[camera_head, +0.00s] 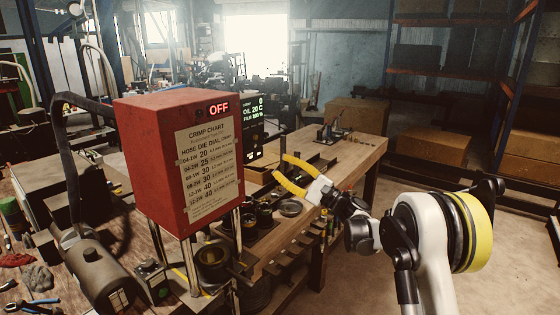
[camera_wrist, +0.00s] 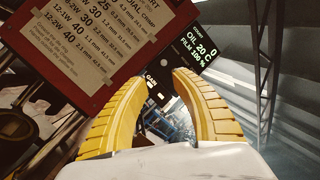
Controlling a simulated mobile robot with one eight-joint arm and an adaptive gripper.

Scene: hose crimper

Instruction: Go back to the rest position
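My gripper (camera_head: 286,172) has two yellow ribbed fingers. In the head view it is raised over the bench, just right of the red crimper box (camera_head: 150,160). The fingers are spread apart with nothing between them. In the wrist view my gripper (camera_wrist: 158,85) also shows a clear gap between the fingertips. The crimper box carries a paper crimp chart (camera_head: 208,165) and a red display (camera_head: 219,108) reading OFF. A dark screen (camera_head: 253,130) with green and white text stands behind the box. No rest position is marked.
A wooden bench (camera_head: 352,150) runs back to the right with small tools on it. Dies and round parts lie below my gripper. A black motor (camera_head: 100,277) and hose (camera_head: 68,150) are at the left. Shelves with boxes (camera_head: 432,147) stand at the back right. Floor is open at right.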

